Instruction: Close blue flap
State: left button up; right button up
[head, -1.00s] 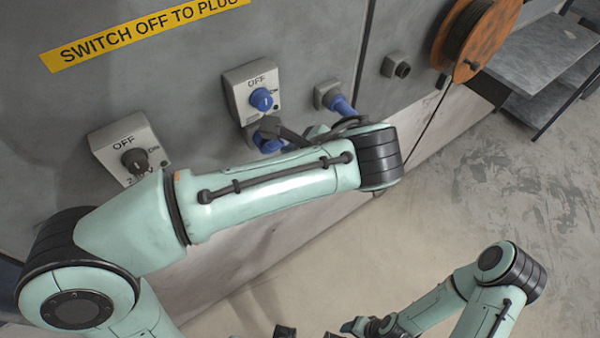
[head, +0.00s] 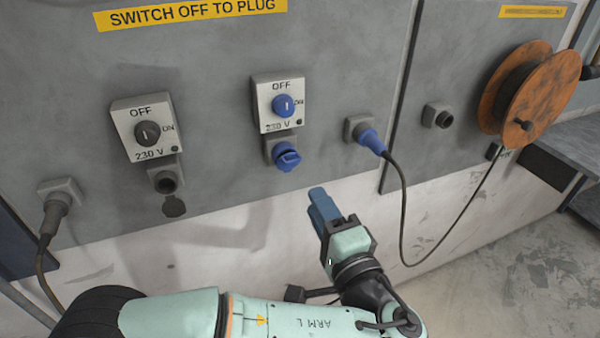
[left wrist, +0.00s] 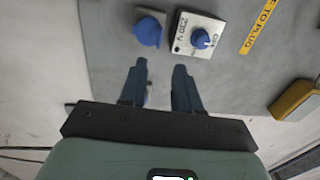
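The blue flap (head: 286,157) is on the socket under the switch box with the blue knob (head: 284,105). It looks like a round cap lying over or close to the socket mouth; I cannot tell whether it is fully shut. In the left wrist view the flap (left wrist: 149,31) shows as a blue disc beyond the fingertips. My left gripper (head: 318,192) is below and right of the flap in the head view, apart from it. In the left wrist view its two fingers (left wrist: 160,66) stand apart with nothing between them. My right gripper is out of view.
A blue plug (head: 372,140) with a hanging black cable sits in a socket to the right. A dark-knobbed switch box (head: 146,130) and a socket with its dark flap hanging (head: 174,207) are at left. An orange cable reel (head: 530,95) is at right.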

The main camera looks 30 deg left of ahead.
pick_arm(q)
send_near(291, 165)
jog(key=w+a+r, duration=0.3)
jog(key=a, duration=0.1)
jog(key=shift+w+r, duration=0.1)
jog(key=shift+r, duration=0.1)
grip_shut()
